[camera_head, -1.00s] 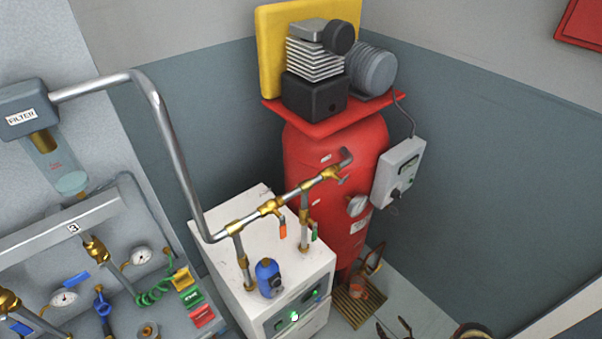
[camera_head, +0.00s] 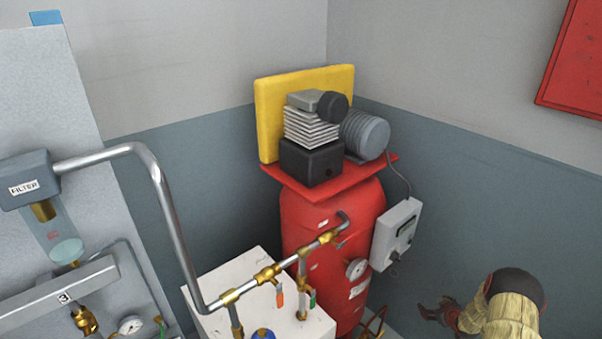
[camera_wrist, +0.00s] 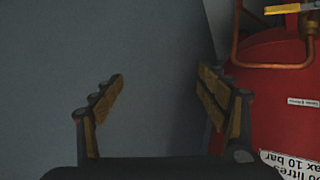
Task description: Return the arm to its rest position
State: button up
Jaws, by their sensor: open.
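My gripper (camera_head: 432,312) shows at the lower right in the head view, at the end of my arm, to the right of the red tank (camera_head: 305,215). In the wrist view my gripper (camera_wrist: 160,77) has its two fingers spread apart, with only the grey wall between and behind them. The red tank (camera_wrist: 270,95) is to the right of the fingers there, with a copper pipe (camera_wrist: 272,65) and a printed label. I see no contact between the fingers and the tank in the wrist view.
A compressor (camera_head: 313,140) sits on top of the tank. A grey control box (camera_head: 397,233) is at the tank's right side. A white cabinet (camera_head: 265,262) with brass-fitted piping stands in front. A filter unit (camera_head: 27,178) is at left. A red wall panel (camera_head: 575,65) hangs upper right.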

jog(key=w+a+r+h, duration=0.1)
jog(key=w+a+r, duration=0.15)
jog(key=r, duration=1.25)
jog(key=s+a+r+m+g, duration=0.15)
jog(key=a+r, duration=0.25)
jog(key=r, duration=0.6)
jog(key=s+a+r+h+p, duration=0.1)
jog(key=s+a+r, duration=0.25)
jog(key=r, duration=0.65)
jog(key=s+a+r+m, duration=0.15)
jog(key=a+r, duration=0.35)
jog(key=r, duration=0.5)
jog(key=s+a+r+g, duration=0.1)
jog(key=s+a+r, duration=0.5)
jog(key=s, duration=0.3)
jog(key=s+a+r, duration=0.5)
jog(key=s+a, duration=0.2)
jog(key=s, duration=0.2)
jog(key=s+a+y, duration=0.1)
jog(key=s+a, duration=0.2)
jog(key=s, duration=0.3)
jog(key=s+a+g+y, duration=0.1)
jog(key=s+a, duration=0.2)
jog(key=s, duration=0.4)
jog(key=s+a+p, duration=0.1)
jog(key=s+a, duration=0.3)
jog(key=s, duration=0.3)
jog(key=shift+r+m+y, duration=0.3)
jog(key=shift+r+y, duration=0.1)
